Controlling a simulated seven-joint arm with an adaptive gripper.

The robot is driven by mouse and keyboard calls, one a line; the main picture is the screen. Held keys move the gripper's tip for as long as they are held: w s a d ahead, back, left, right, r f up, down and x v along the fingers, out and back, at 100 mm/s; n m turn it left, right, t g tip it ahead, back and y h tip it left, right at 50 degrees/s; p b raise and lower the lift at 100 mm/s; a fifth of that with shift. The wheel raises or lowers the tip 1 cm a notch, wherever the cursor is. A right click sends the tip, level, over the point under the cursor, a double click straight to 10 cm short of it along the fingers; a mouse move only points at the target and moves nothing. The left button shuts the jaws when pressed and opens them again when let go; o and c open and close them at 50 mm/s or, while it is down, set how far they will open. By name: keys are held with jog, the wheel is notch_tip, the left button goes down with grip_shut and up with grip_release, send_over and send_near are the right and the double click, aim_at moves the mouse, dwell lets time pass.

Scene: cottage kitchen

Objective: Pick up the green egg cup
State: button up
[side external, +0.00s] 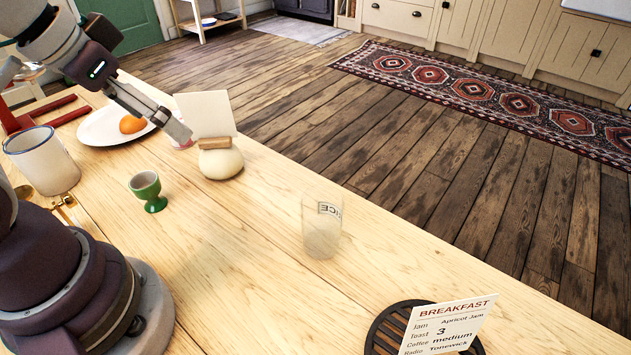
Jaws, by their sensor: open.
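The green egg cup (147,191) stands upright on the wooden table (235,262), with a pale inside and a green foot. It is left of the middle, between the white mug and the round cream pot. My gripper (178,132) is open, above the table and beyond the egg cup, near the plate and the cream pot. Nothing shows between its fingers, though the far finger is hard to make out. The egg cup is apart from my gripper and fully in view.
A white mug (42,163), a plate (92,128) with an orange item (132,124), a cream pot (221,163) with a card behind, and a clear glass (322,228) stand around. A breakfast card (447,325) stands on a dark trivet (378,333). The table between egg cup and glass is clear.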

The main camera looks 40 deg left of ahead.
jog(key=w+a+f+n+g+y, duration=0.1)
jog(key=a+f+n+g+y, duration=0.35)
jog(key=n, duration=0.75)
jog(key=n+g+y, duration=0.1)
jog(key=n+g, duration=0.1)
jog(key=n, duration=0.5)
send_near(144, 182)
jog(key=shift+n, duration=0.4)
jog(key=x, duration=0.5)
jog(key=d+x, duration=0.1)
jog(key=x, duration=0.2)
jog(key=shift+s+f, duration=0.3)
jog(key=c, duration=1.3)
jog(key=shift+o, duration=0.2)
jog(key=shift+r, duration=0.1)
